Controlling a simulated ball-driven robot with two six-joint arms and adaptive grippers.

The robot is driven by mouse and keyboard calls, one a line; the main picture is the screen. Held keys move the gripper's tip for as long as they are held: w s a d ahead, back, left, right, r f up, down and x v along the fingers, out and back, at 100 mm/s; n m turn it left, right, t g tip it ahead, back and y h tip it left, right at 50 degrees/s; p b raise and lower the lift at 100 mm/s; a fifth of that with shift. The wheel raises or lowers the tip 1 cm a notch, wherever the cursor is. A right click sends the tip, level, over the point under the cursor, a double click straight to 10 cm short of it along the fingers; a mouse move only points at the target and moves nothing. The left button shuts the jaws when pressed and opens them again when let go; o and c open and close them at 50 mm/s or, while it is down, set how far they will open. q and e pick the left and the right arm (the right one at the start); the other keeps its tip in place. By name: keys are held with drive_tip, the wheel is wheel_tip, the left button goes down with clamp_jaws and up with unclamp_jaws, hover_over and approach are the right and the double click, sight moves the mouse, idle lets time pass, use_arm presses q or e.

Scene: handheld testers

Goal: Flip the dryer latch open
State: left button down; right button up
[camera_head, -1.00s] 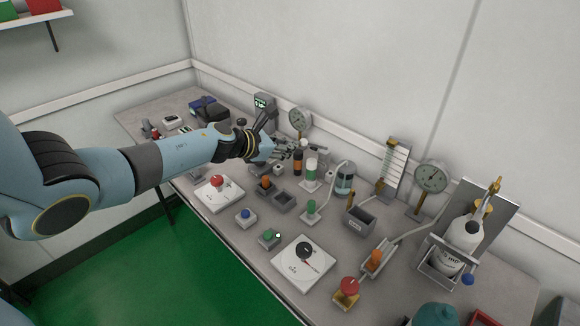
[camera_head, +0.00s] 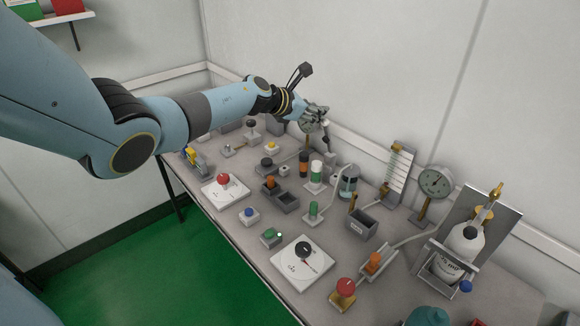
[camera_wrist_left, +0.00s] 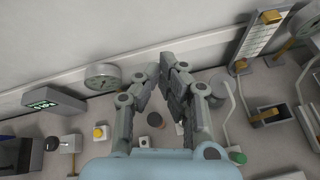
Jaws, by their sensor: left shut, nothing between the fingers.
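My left gripper (camera_head: 318,120) is near the back wall, over the far edge of the bench. It is shut and empty; its fingertips also show in the left wrist view (camera_wrist_left: 164,66). A clear canister with a grey band and a tube (camera_head: 349,182) stands to the right and nearer; it may be the dryer, and it shows right of the fingers in the left wrist view (camera_wrist_left: 221,92). I cannot make out a latch for sure. My right gripper is out of view.
A round gauge (camera_wrist_left: 103,77) and a grey display box (camera_wrist_left: 54,101) stand left of the fingers. An orange-and-black cylinder (camera_head: 303,165) and a green-and-white one (camera_head: 316,176) stand below the gripper. Another gauge (camera_head: 435,182) and a bottle (camera_head: 460,250) are at right.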

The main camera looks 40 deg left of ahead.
use_arm(q)
drive_tip(key=shift+w+d+r, duration=0.1)
drive_tip(key=shift+w, duration=0.5)
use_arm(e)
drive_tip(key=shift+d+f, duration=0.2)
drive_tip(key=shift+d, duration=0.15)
use_arm(q)
drive_tip(key=shift+w+b, duration=0.15)
drive_tip(key=shift+b, duration=0.15)
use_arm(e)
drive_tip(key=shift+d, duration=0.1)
use_arm(q)
drive_tip(key=shift+w+r, duration=0.15)
drive_tip(key=shift+w, duration=0.1)
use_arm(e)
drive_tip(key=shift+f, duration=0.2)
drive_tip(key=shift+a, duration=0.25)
